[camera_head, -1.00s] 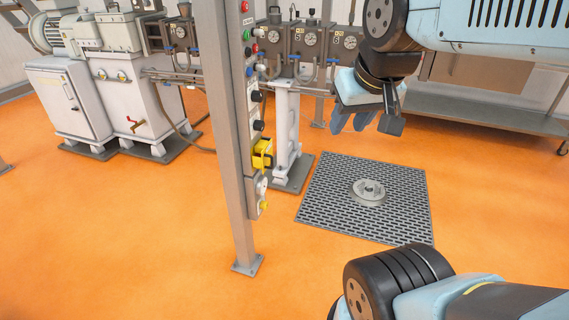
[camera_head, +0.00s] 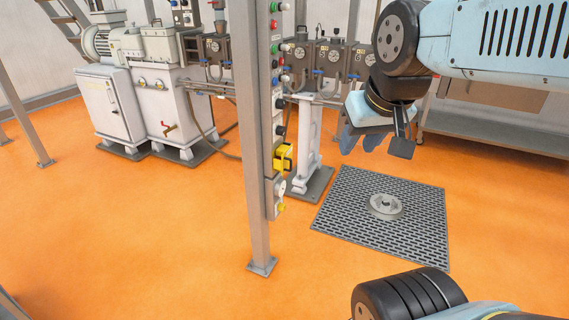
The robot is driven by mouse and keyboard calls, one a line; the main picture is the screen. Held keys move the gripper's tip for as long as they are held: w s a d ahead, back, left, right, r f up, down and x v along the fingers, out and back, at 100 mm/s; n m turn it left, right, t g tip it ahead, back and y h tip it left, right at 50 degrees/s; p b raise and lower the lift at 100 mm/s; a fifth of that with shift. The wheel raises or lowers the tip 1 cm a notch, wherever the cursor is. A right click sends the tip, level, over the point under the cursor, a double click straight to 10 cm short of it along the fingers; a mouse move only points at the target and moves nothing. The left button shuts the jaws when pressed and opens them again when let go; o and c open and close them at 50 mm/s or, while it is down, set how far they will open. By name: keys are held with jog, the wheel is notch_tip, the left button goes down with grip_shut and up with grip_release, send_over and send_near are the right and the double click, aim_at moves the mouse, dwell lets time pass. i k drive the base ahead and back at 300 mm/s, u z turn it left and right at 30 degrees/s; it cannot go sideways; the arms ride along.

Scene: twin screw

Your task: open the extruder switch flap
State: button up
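The control panel (camera_head: 280,105) is a narrow strip with coloured buttons and dark knobs on a grey post. A yellow switch box (camera_head: 284,157) sits low on this strip and looks like the extruder switch. Its flap is too small and edge-on to tell whether it is open or shut. The finger gap is not clear from this angle.
The grey post (camera_head: 256,200) stands on the orange floor in front of the white machine (camera_head: 170,100). A floor grate (camera_head: 420,215) with a round drain cap (camera_head: 385,206) lies to the right. A metal table (camera_head: 500,135) stands behind my arm. The floor at the front left is clear.

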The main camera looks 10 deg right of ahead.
aim_at(284, 151)
jog(key=i, duration=0.9)
jog(key=z, duration=0.05)
